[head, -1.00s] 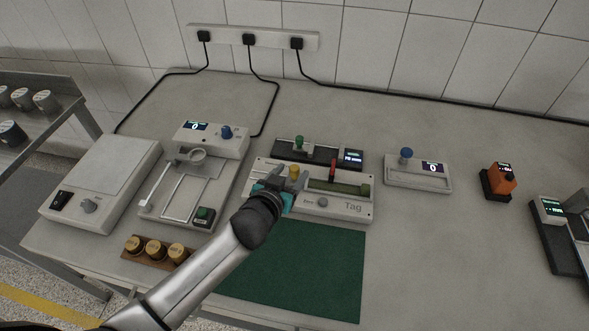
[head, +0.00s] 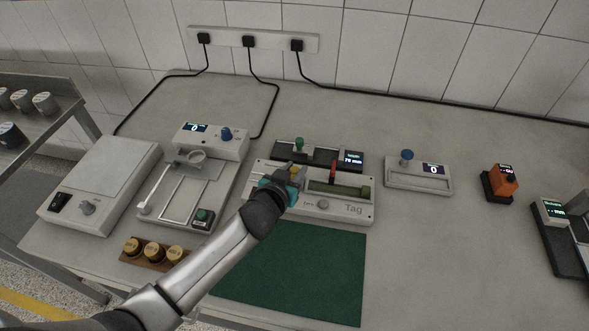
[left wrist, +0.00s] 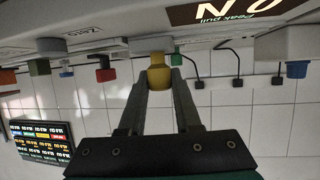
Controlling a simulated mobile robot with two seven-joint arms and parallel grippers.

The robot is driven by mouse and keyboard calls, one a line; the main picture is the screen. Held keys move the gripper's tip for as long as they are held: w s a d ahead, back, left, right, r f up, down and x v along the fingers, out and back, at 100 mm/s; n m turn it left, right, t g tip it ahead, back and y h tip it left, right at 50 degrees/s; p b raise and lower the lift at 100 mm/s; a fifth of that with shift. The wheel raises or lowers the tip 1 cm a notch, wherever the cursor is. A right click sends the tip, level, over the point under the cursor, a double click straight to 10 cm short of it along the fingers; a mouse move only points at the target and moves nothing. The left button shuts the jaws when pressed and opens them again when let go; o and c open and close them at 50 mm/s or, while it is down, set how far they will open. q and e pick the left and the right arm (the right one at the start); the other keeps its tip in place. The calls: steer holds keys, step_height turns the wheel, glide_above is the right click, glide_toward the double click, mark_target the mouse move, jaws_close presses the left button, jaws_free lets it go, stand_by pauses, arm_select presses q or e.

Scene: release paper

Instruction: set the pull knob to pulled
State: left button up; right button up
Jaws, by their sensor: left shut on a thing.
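The yellow knob (head: 293,169) stands on the white tester marked "Tag" (head: 350,209), near its left end. My left gripper (head: 289,178) is at this knob, with its arm coming from the lower left. In the left wrist view the two grey fingers (left wrist: 160,85) are shut on the yellow knob (left wrist: 158,74), one on each side. The tester's face above it carries the words "Peak pull" and "Zero". The gripper hides part of the tester's left side in the head view. My right gripper is not in view.
A black unit with a green knob (head: 299,144) stands right behind the tester, and a red lever (head: 364,168) rises from the tester. A blue-knobbed box (head: 418,176) stands to the right. A green mat (head: 300,275) lies clear in front.

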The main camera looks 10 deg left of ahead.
arm_select(q)
jaws_close()
stand_by(0.9)
